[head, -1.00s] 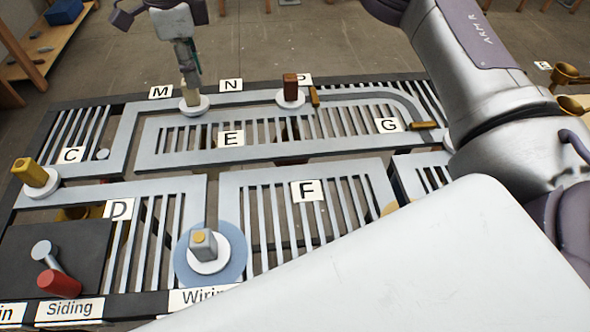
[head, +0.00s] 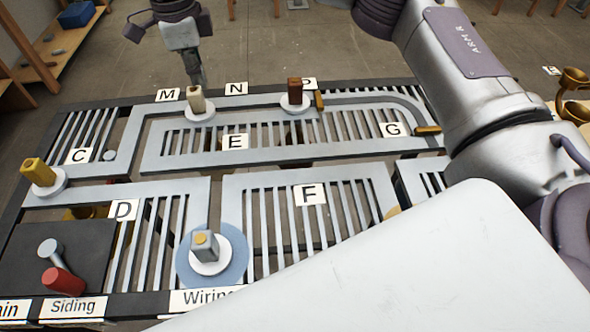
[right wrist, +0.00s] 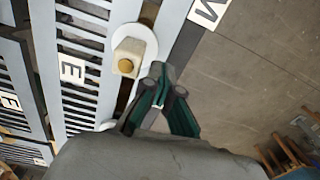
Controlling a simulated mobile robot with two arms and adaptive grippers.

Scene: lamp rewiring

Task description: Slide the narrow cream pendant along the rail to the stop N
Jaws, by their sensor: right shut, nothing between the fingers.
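The narrow cream pendant (head: 196,100) stands upright on a white disc on the rail, between the stop labels M (head: 168,95) and N (head: 236,88). My right gripper (head: 203,82) is just behind and above it in the head view, shut and empty. In the right wrist view the fingertips (right wrist: 158,88) are together, beside the cream pendant (right wrist: 127,58) and apart from it. The pendant shows there from above with a yellowish round top. My left gripper is in neither view.
A brown pendant (head: 295,92) stands on the same rail, right of N. A yellow pendant (head: 38,172) is at the left. A grey block (head: 205,246) sits on the blue disc near the front. My right arm covers the right side.

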